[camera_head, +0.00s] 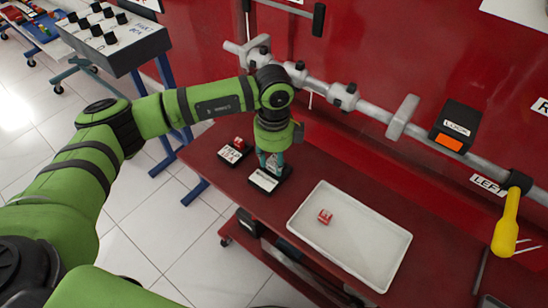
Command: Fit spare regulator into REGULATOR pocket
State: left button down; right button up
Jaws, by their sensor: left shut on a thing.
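My left gripper (270,162) points down at the workbench, with its fingers around a small teal thing (272,161) that is mostly hidden by the hand. I cannot read any mark on it, so I cannot tell for sure that it is the spare regulator. Right below is a black block with a white label (264,180). The label is too small to read, and I cannot tell whether the teal thing touches the block. To its left is a similar labelled black block (230,155) with a red part (240,143) on it. My right gripper is out of view.
A white tray (363,248) holding a small red block (325,216) lies right of the gripper on the dark red bench (205,150). A grey rail (310,82) runs behind, with a black lock box (455,125) and a yellow-handled tool (508,225) on the right.

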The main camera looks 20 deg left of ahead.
pick_arm(q)
jog(key=shift+f+b, duration=0.4)
jog(key=shift+f, duration=0.05)
dwell(0.3)
jog(key=shift+c, duration=1)
grip_release()
jog(key=shift+r+p, duration=2.85)
jog(key=shift+r, duration=1.2)
